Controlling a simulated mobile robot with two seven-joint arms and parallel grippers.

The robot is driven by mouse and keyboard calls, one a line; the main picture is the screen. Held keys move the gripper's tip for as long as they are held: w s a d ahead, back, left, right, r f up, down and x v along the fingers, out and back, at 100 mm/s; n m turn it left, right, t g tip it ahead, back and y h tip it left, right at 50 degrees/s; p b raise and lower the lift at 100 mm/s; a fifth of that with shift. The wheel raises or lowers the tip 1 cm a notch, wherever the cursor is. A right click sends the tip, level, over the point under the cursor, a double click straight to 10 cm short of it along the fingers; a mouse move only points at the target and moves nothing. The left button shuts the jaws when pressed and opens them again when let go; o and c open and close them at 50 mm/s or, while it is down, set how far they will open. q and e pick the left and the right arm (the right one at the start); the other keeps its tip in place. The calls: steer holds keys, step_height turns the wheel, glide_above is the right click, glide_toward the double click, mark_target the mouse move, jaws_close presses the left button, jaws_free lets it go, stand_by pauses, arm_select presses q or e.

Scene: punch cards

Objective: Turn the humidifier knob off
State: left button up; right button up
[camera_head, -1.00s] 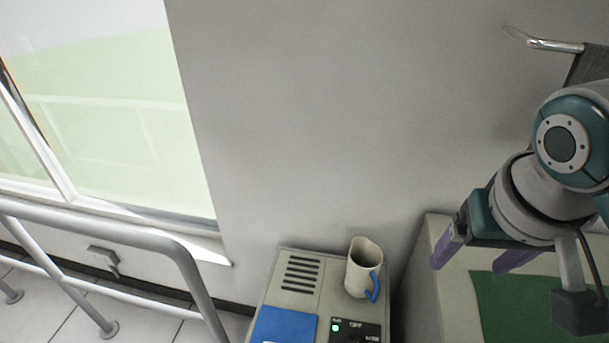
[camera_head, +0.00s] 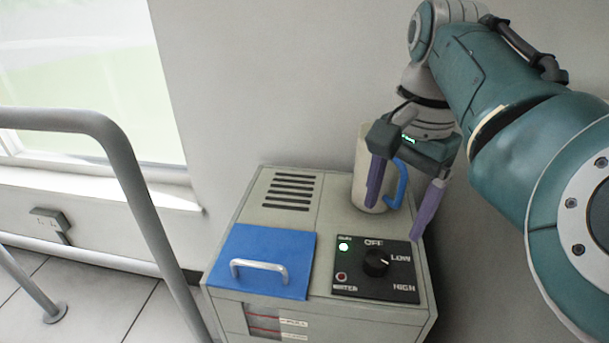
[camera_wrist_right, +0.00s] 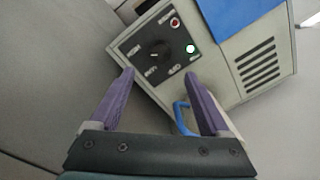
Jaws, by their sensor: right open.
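The humidifier (camera_head: 225,210) is a beige box with a black control panel on its top front right. The round black knob (camera_head: 376,262) sits on that panel among the labels OFF, LOW and HIGH; its pale mark appears to point toward LOW. A green light (camera_head: 343,247) glows beside it. My right gripper (camera_head: 398,215) is open and empty above the panel's back edge, apart from the knob. In the right wrist view, the knob (camera_wrist_right: 160,51) shows ahead of the two purple fingers. My left gripper is not in view.
A cream mug (camera_head: 362,165) with a blue handle (camera_head: 397,185) stands on the box behind my right gripper, close to its fingers. A blue lid (camera_head: 262,245) with a metal handle covers the front left. A grey rail (camera_head: 140,190) stands at left.

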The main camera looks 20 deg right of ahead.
mark_target(377, 258)
steer(key=f+b, duration=0.1)
steer(key=f, duration=0.2)
steer(key=f+b, duration=0.2)
steer(key=f, duration=0.1)
steer(key=f+b, duration=0.1)
steer(key=f, duration=0.3)
steer(key=shift+w+a+b, duration=0.1)
steer(key=shift+w+b, duration=0.25)
jaws_close()
